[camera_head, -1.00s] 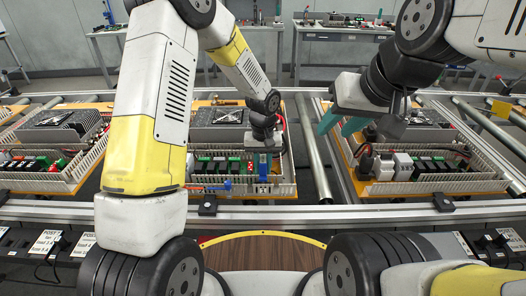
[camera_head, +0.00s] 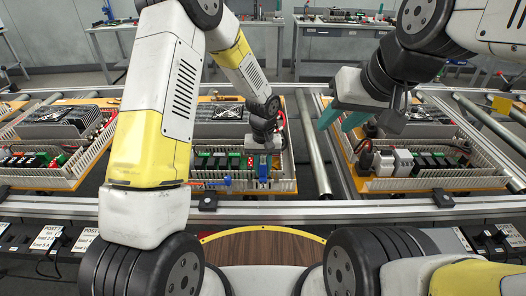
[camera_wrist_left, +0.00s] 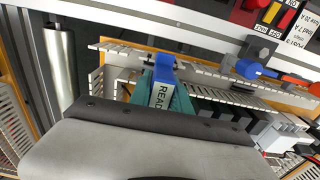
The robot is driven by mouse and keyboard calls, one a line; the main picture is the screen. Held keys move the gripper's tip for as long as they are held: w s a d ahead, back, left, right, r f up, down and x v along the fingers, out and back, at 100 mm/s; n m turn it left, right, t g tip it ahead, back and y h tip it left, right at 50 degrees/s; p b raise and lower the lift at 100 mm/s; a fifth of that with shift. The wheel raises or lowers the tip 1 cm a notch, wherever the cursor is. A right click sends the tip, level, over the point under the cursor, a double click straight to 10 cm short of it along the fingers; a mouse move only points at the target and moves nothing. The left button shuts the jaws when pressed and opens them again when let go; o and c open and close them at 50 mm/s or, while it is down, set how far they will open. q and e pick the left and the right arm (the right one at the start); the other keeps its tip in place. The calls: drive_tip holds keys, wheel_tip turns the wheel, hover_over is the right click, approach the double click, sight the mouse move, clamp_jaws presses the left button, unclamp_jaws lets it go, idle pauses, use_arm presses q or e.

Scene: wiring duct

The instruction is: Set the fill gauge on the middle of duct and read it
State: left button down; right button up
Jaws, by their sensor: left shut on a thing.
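The fill gauge (camera_head: 263,173) is a small blue piece with a white label; its label, partly showing "READ", faces the left wrist view (camera_wrist_left: 160,95). My left gripper (camera_head: 263,157) is shut on it, its teal fingers on both sides of the gauge in the left wrist view. The gauge is upright at the white slotted duct (camera_head: 235,188) along the front edge of the middle board; the duct also shows in the left wrist view (camera_wrist_left: 215,80). I cannot tell whether the gauge rests in the duct. My right gripper (camera_head: 341,119) is open and empty above the right board.
Terminal blocks and breakers (camera_head: 220,162) stand behind the duct. The right board (camera_head: 435,184) lies beyond a roller gap. A rail (camera_head: 300,208) runs in front.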

sight(263, 160)
use_arm(q)
drive_tip(key=shift+f, duration=0.35)
drive_tip(key=c, duration=1.1)
unclamp_jaws()
drive_tip(key=shift+r, duration=3.95)
drive_tip(key=shift+r, duration=0.1)
